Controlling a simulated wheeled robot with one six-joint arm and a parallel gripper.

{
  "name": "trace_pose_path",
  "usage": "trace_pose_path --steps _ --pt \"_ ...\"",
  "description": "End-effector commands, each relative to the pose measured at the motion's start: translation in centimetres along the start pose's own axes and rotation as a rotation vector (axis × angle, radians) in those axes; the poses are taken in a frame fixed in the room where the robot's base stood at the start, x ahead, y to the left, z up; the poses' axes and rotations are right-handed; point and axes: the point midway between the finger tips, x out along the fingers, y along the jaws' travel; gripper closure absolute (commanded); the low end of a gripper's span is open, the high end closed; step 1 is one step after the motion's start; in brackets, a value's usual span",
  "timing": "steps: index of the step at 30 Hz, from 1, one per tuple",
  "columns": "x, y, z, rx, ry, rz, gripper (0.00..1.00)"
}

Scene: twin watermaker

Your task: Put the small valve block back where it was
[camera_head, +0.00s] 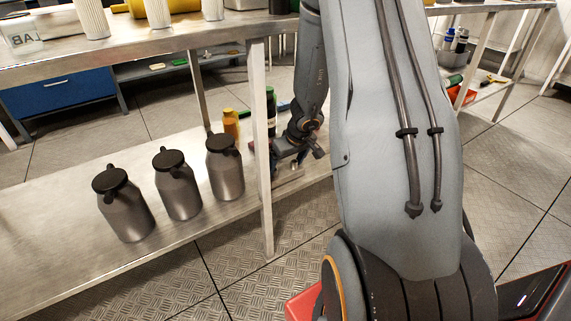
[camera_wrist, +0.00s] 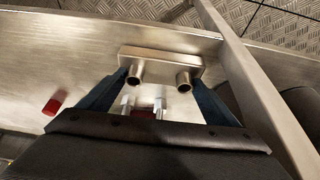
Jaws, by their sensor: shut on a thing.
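The small valve block (camera_wrist: 162,59) is a pale metal bar with two short round stubs facing the wrist camera. My gripper (camera_wrist: 158,80) is shut on it, with a dark blue finger at each end of the bar. The block is over the lower steel shelf (camera_wrist: 60,60); I cannot tell whether it touches the shelf. In the head view my gripper (camera_head: 290,152) is low over the shelf's right part, just right of a table leg. The block is too small and partly hidden there to make out clearly.
A table leg (camera_wrist: 262,95) stands close on the right in the wrist view. A small red cylinder (camera_wrist: 53,105) lies at left. In the head view, grey canisters (camera_head: 176,186) and an orange bottle (camera_head: 231,124) stand left of the leg. The upper tabletop (camera_head: 150,47) is above.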

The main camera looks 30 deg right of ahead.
Motion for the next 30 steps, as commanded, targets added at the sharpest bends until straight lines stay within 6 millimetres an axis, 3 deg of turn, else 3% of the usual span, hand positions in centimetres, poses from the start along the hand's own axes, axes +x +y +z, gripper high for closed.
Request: trace_pose_path --steps 8,9,12,23,30 --pt "0.2 0.1 -0.1 0.000 0.003 0.001 0.79" --pt "0.3 0.0 0.1 0.000 0.000 0.000 0.15" --pt "0.2 0.0 0.1 0.000 0.000 0.000 0.00" --pt "-0.2 0.0 0.0 0.000 0.000 0.000 0.00" --pt "-5.1 0.1 -0.1 0.000 0.003 0.002 0.00"
